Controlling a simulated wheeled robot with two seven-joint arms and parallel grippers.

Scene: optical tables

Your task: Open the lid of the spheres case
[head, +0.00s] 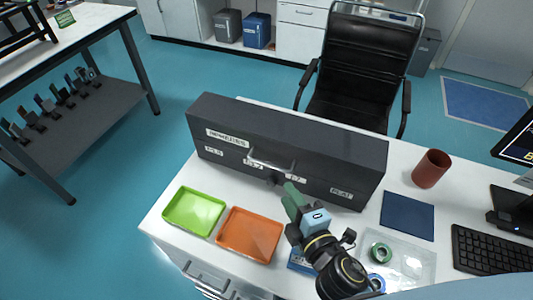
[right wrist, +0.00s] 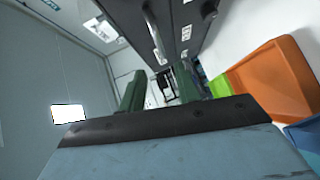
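The spheres case (head: 300,150) is a long dark grey box with white labels and a metal handle (head: 270,162) on its front. It stands at the back of the white table, and its lid looks shut. My right gripper (head: 288,190), with green fingers, is in front of the case, just below and right of the handle. In the right wrist view, the fingers (right wrist: 160,88) are apart with nothing seen held between them. The case's dark front (right wrist: 185,25) and handle (right wrist: 153,28) run along the top there. Whether a finger touches the case is unclear. My left gripper is not in view.
A green tray (head: 194,211) and an orange tray (head: 250,234) lie left of my right arm. A dark blue mat (head: 407,215), a red-brown cup (head: 431,168), tape rolls (head: 381,252) and a keyboard (head: 490,250) lie to the right. A black chair (head: 365,70) stands behind the table.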

